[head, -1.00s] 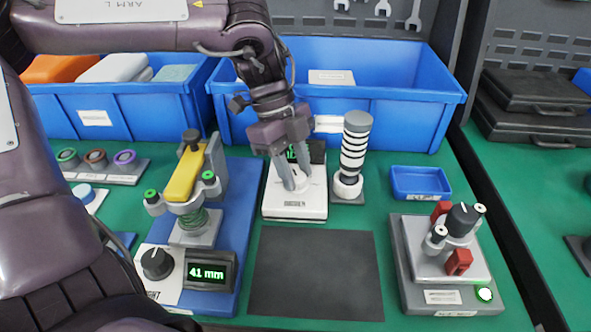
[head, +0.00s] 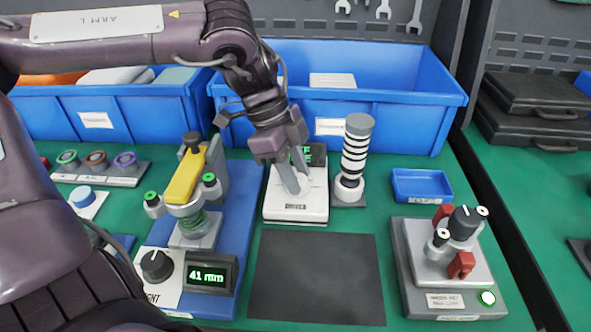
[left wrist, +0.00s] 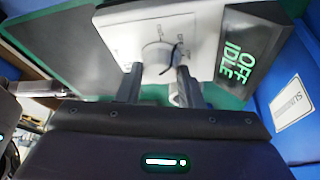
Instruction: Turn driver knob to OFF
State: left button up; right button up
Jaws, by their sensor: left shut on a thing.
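The driver is a white box (head: 285,208) with a dark display (head: 318,154), in the middle of the head view. In the left wrist view the display (left wrist: 238,58) reads "OFF" and "IDLE" in green. The driver knob (left wrist: 157,58) is a round white knob on the box's top face. My left gripper (head: 299,190) reaches down onto the box from above. In the left wrist view its two fingers (left wrist: 157,84) stand either side of the knob, shut on it. In the head view the fingers hide much of the knob. My right gripper is not in view.
A banded cylinder (head: 355,155) stands close right of the driver. A blue-based press (head: 185,185) with a "41 mm" display stands left. A dark mat (head: 316,278) lies in front, a grey fixture (head: 445,260) front right. Blue bins (head: 400,105) stand behind.

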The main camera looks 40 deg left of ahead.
pick_arm(q)
jog(key=o, duration=1)
jog(key=shift+c, duration=0.2)
jog(key=shift+a+r, duration=0.1)
jog(key=shift+r, duration=0.1)
jog(key=p+v, duration=0.1)
jog(key=v, duration=0.6)
jog(key=shift+r, duration=0.25)
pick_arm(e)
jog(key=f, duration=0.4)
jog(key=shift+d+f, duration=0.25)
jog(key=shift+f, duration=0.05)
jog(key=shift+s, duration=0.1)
